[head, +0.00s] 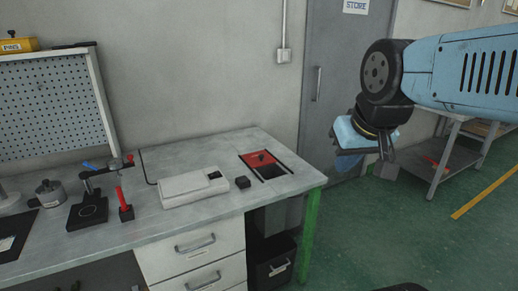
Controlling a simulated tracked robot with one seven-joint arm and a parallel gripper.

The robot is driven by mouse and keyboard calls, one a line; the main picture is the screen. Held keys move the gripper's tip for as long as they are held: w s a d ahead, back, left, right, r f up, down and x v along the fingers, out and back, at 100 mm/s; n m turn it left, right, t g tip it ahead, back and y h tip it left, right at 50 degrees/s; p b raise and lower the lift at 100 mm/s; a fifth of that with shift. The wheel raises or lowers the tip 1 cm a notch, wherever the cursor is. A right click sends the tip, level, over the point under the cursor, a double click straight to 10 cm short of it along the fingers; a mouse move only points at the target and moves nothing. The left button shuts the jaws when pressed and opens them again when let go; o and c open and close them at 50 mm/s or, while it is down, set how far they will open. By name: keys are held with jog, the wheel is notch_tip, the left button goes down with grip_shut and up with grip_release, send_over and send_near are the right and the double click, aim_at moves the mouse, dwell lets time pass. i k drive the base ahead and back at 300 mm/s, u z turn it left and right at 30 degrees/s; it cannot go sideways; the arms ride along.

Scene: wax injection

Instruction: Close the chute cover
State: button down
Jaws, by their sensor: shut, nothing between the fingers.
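The chute cover (256,161) is a red plate with a dark knob, set in a dark-edged rectangular opening near the right end of the grey workbench. A dark strip of the chute opening (272,172) shows at the front of the red plate, so the cover lies over only part of it. My gripper (374,165) is to the right of the bench end, in the air and apart from the cover. It is shut and empty, and its fingertips are seen only at an angle.
A clamp stand with a red handle (122,199) is farther left. A black bin (274,263) stands below the bench. A grey shelf table (440,165) stands behind my gripper.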

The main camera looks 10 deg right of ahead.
aim_at(261, 158)
jog(key=z, duration=0.2)
jog(key=i, duration=1.3)
jog(key=u, duration=0.45)
